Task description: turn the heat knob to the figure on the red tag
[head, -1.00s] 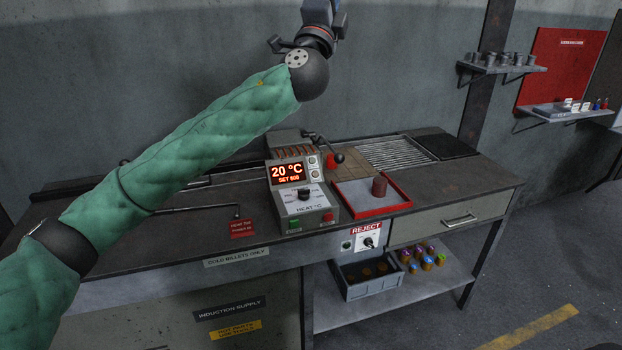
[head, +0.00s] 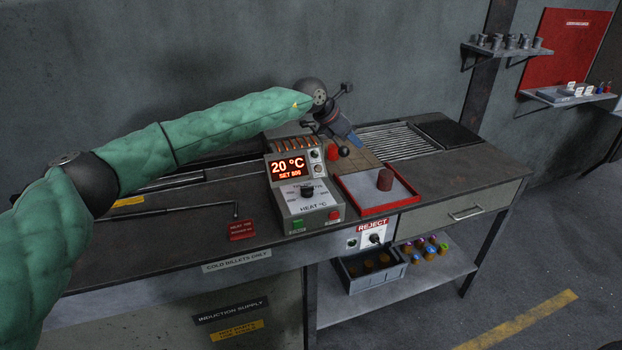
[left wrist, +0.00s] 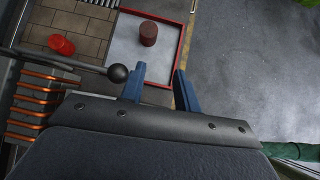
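The heat knob (head: 307,191) is a dark knob on the sloped face of the grey control box, above the words HEAT °C. The display (head: 289,169) above it reads 20 °C with a SET figure in the 800s, too small to be sure of. The red tag (head: 242,229) lies on the bench left of the box; its figure is too small to read surely. My left gripper (head: 352,138) is behind and above the box, pointing down and right, apart from the knob. In the left wrist view its blue fingers (left wrist: 160,84) are apart and empty. My right gripper is out of view.
A red-rimmed tray (head: 375,193) with a reddish-brown cylinder (head: 385,179) stands right of the box. A ball-ended lever (left wrist: 118,73) rises near my left fingers. Green and red buttons (head: 334,214) sit on the box's lower face. The bench front left is mostly clear.

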